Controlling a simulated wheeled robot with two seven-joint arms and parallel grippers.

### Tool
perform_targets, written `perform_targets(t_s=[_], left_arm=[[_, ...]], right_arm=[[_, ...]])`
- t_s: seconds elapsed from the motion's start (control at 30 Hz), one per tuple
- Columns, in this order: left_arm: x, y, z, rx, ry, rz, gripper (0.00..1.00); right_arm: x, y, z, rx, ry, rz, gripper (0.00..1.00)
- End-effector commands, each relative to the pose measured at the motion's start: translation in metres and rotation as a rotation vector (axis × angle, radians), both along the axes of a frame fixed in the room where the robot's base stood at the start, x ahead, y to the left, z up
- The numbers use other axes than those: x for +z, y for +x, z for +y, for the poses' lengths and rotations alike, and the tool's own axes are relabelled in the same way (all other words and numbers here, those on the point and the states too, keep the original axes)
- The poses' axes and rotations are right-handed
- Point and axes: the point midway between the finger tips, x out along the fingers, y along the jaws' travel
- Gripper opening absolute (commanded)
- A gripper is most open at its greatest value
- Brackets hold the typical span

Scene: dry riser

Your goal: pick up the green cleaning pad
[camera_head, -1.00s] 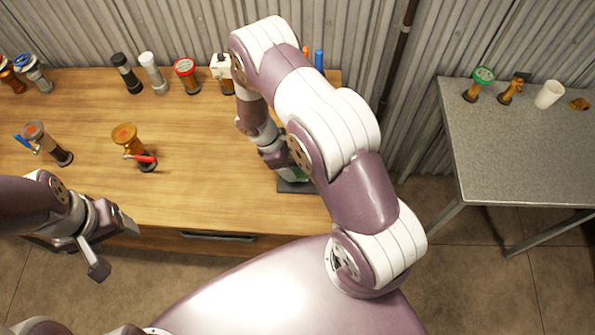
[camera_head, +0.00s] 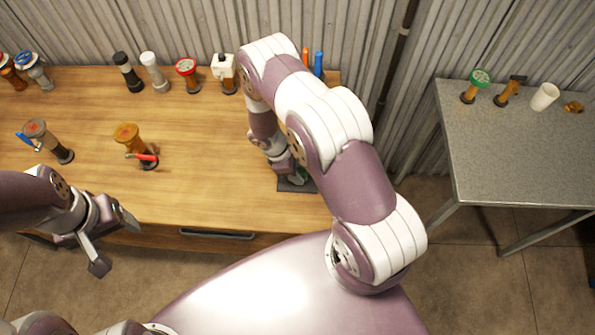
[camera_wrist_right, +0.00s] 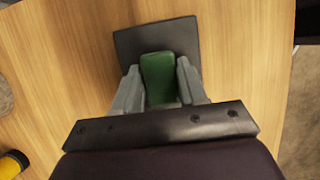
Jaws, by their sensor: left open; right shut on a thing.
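The green cleaning pad (camera_wrist_right: 159,76) is between the two grey fingers of my right gripper (camera_wrist_right: 158,88) in the right wrist view. The fingers are shut on its sides. A dark square mat (camera_wrist_right: 128,42) lies on the wooden table below the pad; I cannot tell whether the pad still touches it. In the head view the right arm hides most of the pad, and the mat (camera_head: 284,186) shows partly beneath the right gripper. My left gripper (camera_head: 115,242) is open and empty near the table's front left edge.
A valve fitting with a red lever (camera_head: 128,135) and another with a blue lever (camera_head: 40,132) stand on the wooden table (camera_head: 200,185). Several fittings line its back. A grey side table (camera_head: 520,155) at right holds a white cup (camera_head: 544,97) and fittings.

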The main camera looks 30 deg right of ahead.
Motion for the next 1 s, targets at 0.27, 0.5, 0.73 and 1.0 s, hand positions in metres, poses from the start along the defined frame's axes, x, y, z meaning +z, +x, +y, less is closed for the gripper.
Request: perform_targets(t_s=[0.27,0.5,0.73,1.0], left_arm=[[-0.008,0.000,0.000,0.000,0.000,0.000,0.68],[-0.022,0.000,0.000,0.000,0.000,0.000,0.68],[-0.033,0.000,0.000,0.000,0.000,0.000,0.68],[-0.035,0.000,0.000,0.000,0.000,0.000,0.68]], right_arm=[[0.024,0.001,0.000,-0.001,0.001,-0.005,0.13],[0.061,-0.037,0.006,0.002,0.000,0.000,0.13],[0.093,-0.089,0.013,0.003,0.000,-0.001,0.13],[0.110,-0.115,0.017,0.001,0.000,0.000,0.13]])
